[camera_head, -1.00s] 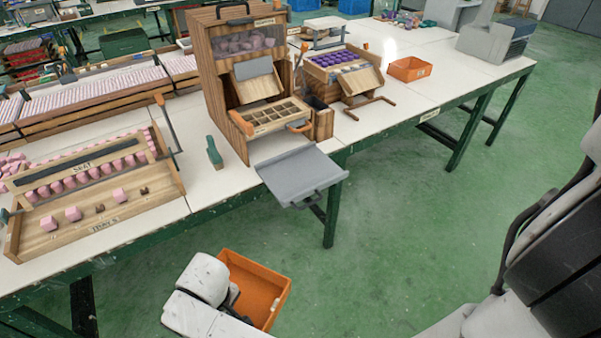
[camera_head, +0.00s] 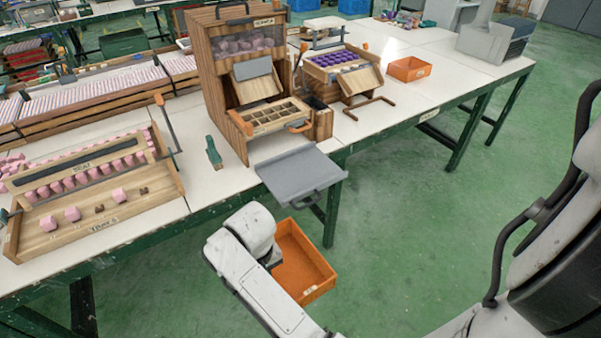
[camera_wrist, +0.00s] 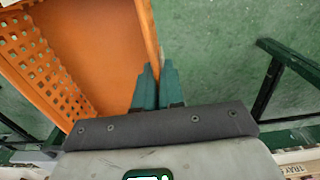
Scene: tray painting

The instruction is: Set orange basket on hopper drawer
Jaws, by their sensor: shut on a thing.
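The orange basket (camera_head: 305,262) hangs in the air in front of the table, its open top and empty floor showing. In the wrist view, my gripper (camera_wrist: 158,72) has its green fingers shut on the basket's side wall; the basket (camera_wrist: 100,45) fills the upper left, with its perforated wall at the far left. In the head view my wrist hides the fingers. The wooden hopper cabinet (camera_head: 215,75) stands on the table above and left of the basket. Its drawer (camera_head: 272,118), a wooden grid with an orange handle, sticks out at the front and looks empty.
A grey tray (camera_head: 300,173) juts past the table edge below the drawer, just above the basket. Another orange basket (camera_head: 410,69) stands at the right by a purple-piece rack (camera_head: 345,60). A wooden tray (camera_head: 95,215) with pink blocks lies left. Green floor is clear at right.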

